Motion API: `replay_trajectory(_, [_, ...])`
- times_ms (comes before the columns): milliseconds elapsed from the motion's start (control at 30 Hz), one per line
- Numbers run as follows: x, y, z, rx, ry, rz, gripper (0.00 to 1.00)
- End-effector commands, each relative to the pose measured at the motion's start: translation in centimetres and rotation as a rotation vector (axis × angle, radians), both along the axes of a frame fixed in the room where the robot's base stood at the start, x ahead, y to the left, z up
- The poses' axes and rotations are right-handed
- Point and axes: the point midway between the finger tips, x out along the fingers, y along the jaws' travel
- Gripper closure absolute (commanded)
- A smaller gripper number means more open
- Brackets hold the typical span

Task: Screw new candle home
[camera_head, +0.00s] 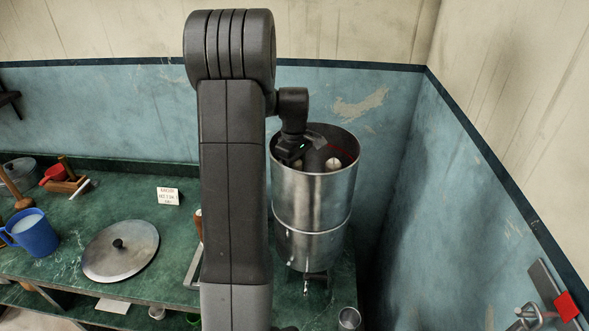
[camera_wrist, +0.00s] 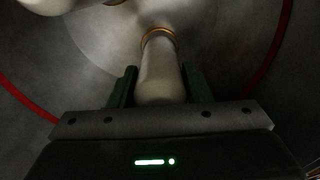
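A tall steel filter vessel (camera_head: 312,218) stands open at the right end of the counter. My gripper (camera_head: 296,160) reaches down inside its mouth. In the wrist view a cream candle (camera_wrist: 160,72) lies between the green fingers of my gripper (camera_wrist: 160,88), which press against both its sides. A brass-coloured ring (camera_wrist: 159,33) circles the candle's far end at the vessel's floor. Whether the thread is seated is hidden. A second pale candle (camera_head: 333,163) stands in the vessel, and a pale rounded form shows at the wrist view's top left (camera_wrist: 48,4).
A round metal lid (camera_head: 120,262) lies on the green counter, left of my arm. A blue jug (camera_head: 33,232), a small sign (camera_head: 168,196) and a metal cup (camera_head: 349,318) are also there. A red line (camera_wrist: 22,98) runs around the vessel's inner wall. Walls stand close behind and right.

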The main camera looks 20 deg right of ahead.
Motion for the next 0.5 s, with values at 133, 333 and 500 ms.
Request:
replay_trajectory(133, [0.01,-0.01,0.0,0.0,0.0,-0.001,0.84])
replay_trajectory(333, [0.01,-0.02,0.02,-0.001,0.0,-0.115,0.84])
replay_trajectory(500, [0.01,-0.02,0.01,-0.001,0.0,-0.312,0.87])
